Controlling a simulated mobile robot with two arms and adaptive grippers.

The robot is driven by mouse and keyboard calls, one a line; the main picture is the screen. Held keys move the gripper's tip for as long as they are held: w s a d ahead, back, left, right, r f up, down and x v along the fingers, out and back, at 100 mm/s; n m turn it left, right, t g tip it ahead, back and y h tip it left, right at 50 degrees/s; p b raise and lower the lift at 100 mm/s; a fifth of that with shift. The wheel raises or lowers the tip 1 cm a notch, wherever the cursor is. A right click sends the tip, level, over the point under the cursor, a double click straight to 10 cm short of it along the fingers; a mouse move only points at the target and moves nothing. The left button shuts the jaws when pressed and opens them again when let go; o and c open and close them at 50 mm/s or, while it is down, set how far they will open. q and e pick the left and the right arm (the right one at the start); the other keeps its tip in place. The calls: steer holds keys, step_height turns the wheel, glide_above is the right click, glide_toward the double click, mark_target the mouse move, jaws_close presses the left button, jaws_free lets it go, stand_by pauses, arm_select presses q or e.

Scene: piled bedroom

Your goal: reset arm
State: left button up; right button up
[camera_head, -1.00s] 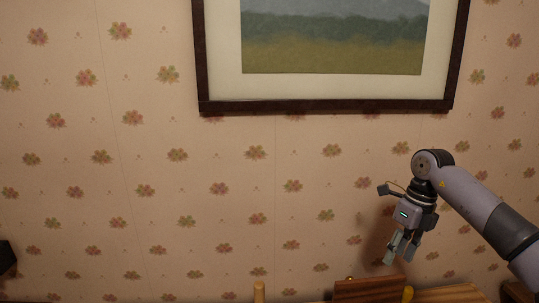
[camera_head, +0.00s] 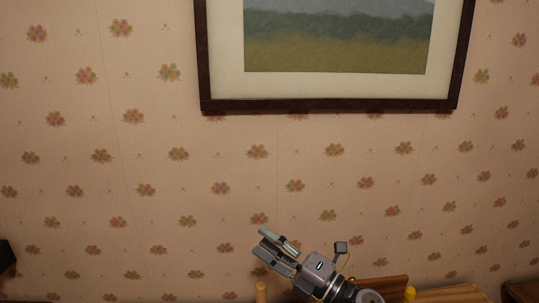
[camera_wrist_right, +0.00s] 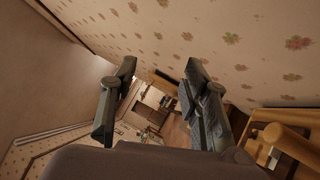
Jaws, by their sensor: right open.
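My right gripper (camera_head: 268,253) is at the bottom middle of the head view, tilted with its fingers pointing up and left, in front of the flowered wall. In the right wrist view its two dark fingers (camera_wrist_right: 158,100) stand apart with nothing between them. It is open and empty. My left gripper does not clearly show; only a small dark shape is at the lower left edge of the head view.
A framed picture (camera_head: 330,106) hangs on the flowered wall (camera_head: 120,180). A wooden post (camera_head: 261,291), a yellow object (camera_head: 409,293) and a wooden surface (camera_head: 452,294) show along the bottom. Wooden furniture (camera_wrist_right: 287,137) is close at the right in the wrist view.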

steer(key=s+d+f+m+t+h, duration=0.2)
steer(key=s+d+f+m+h, duration=0.1)
steer(key=d+f+m+h, duration=0.75)
steer(key=s+d+f+m+t+h, duration=0.25)
steer(key=d+f+m+h, duration=0.35)
steer(key=m, duration=0.7)
steer(key=s+d+f+m+g, duration=0.15)
steer(key=s+f+g, duration=0.25)
steer(key=s, duration=0.5)
steer(key=s+d+f+m+g, duration=0.1)
steer(key=s+f+m+g, duration=0.1)
steer(key=s+f+g, duration=0.45)
steer(key=s+d+f+m+g, duration=0.2)
steer(key=s+f, duration=0.1)
steer(key=s, duration=0.8)
step_height(320, 180, down, 30)
steer(key=s+g+b, duration=0.2)
steer(key=b, duration=0.3)
steer(key=s+d+f+b, duration=0.1)
steer(key=s+f+b, duration=0.1)
steer(key=s+f, duration=0.6)
steer(key=s+d+f+h+b, duration=0.1)
steer(key=s+f+b, duration=0.2)
steer(key=s+f, duration=0.5)
step_height(320, 180, down, 6)
steer(key=shift+s+d+f+g, duration=0.1)
steer(key=shift+s+d+g, duration=0.2)
steer(key=shift+s+g, duration=0.1)
